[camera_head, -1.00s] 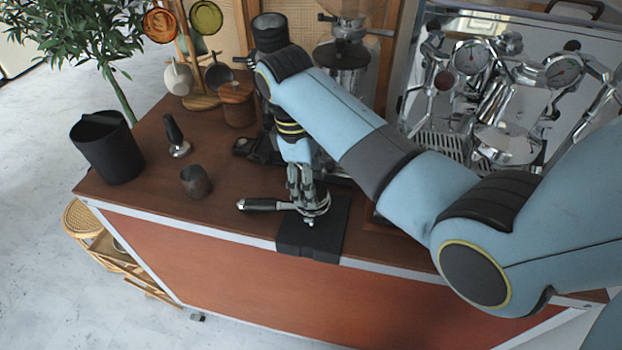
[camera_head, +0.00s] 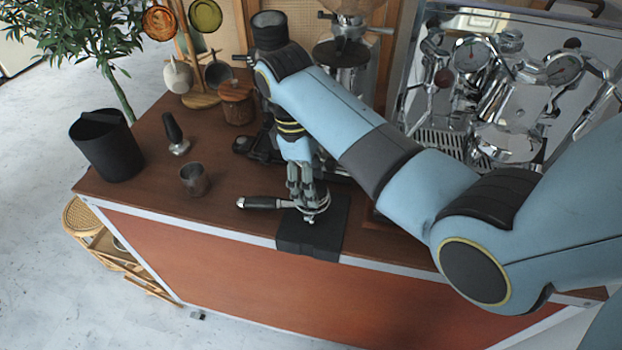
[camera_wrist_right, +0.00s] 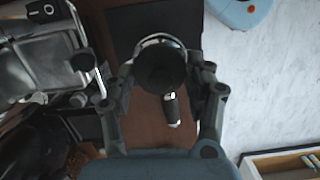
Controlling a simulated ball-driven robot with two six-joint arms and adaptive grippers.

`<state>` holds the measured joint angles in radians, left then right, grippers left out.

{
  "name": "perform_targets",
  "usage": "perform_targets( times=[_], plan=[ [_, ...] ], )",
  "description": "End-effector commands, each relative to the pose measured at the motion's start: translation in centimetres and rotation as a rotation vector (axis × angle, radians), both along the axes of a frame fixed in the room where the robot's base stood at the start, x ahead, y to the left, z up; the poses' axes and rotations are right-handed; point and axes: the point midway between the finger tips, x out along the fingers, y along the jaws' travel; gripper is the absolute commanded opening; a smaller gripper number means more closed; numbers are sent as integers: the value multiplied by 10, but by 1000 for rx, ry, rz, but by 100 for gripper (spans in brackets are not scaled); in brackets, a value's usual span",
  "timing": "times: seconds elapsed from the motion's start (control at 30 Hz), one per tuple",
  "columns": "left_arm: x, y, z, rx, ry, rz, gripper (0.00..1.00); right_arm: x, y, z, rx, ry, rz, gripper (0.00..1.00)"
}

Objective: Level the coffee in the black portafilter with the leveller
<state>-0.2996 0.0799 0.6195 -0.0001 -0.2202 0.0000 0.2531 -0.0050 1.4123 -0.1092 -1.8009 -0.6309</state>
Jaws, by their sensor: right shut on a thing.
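The black-handled portafilter (camera_head: 260,203) lies on the black mat (camera_head: 310,243) at the counter's front edge, its handle pointing left. My right gripper (camera_head: 308,203) reaches down over the portafilter's head. In the right wrist view, the gripper (camera_wrist_right: 162,80) is shut on a dark round leveller (camera_wrist_right: 160,68), seen from above. The silver rim of the portafilter (camera_wrist_right: 160,38) shows around it, and its handle (camera_wrist_right: 172,110) lies below. The leveller sits over the basket; the coffee is hidden beneath it. My left gripper is not in view.
A tamper (camera_head: 175,134), a small dark metal cup (camera_head: 194,180) and a black bin (camera_head: 107,146) stand on the counter's left. A grinder (camera_head: 343,60) and a chrome espresso machine (camera_head: 500,90) are behind.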

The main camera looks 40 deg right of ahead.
Motion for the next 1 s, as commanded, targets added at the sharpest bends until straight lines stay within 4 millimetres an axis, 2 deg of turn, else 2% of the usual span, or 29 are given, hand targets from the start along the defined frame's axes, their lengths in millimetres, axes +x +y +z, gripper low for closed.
perform_targets(
  times=[1.0],
  plan=[
    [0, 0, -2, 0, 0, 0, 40, 0, 0, -8, -1, -1, 0, 9]
  ],
)
